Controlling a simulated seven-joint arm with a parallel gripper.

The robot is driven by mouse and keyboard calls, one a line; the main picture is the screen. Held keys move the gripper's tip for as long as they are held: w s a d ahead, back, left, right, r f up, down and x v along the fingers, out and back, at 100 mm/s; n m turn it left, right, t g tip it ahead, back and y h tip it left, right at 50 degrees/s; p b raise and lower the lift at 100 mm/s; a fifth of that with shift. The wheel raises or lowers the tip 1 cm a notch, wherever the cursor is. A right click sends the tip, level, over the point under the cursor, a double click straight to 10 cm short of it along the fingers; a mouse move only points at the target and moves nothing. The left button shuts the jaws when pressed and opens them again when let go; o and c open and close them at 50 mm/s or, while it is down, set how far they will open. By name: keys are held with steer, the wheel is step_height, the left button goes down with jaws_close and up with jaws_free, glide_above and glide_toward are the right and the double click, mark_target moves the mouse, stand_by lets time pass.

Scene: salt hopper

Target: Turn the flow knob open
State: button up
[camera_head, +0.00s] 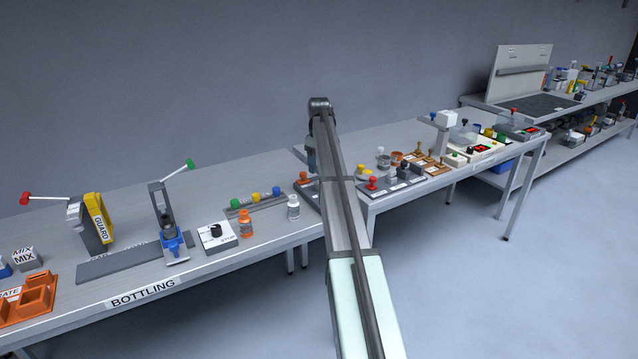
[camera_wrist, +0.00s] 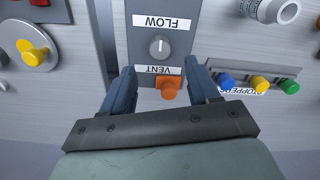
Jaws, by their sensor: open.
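The flow knob (camera_wrist: 159,46) is a round grey knob with a pale pointer line, on a dark grey panel (camera_wrist: 181,49). Its FLOW label (camera_wrist: 162,22) appears upside down in the wrist view. My gripper (camera_wrist: 160,70) is open and empty, its two blue fingers spread apart. In that picture the flow knob lies just above the gap between the fingertips, untouched. The orange vent knob (camera_wrist: 168,87) shows between the fingers, below the VENT label (camera_wrist: 158,70). In the head view, part of my gripper (camera_head: 311,155) shows beside my arm; the flow knob cannot be made out there.
A rack with blue, yellow (camera_wrist: 259,83) and green stoppers sits right of the fingers in the wrist view. A white bottle (camera_wrist: 268,11) is at upper right, a yellow knob (camera_wrist: 34,52) at left. The bottling bench (camera_head: 120,235) extends left in the head view.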

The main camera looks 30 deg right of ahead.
mark_target(318, 186)
step_height(318, 186, down, 8)
steer(key=shift+r, duration=0.1)
stand_by(0.4)
steer(key=c, duration=1)
steer(key=shift+c, duration=0.2)
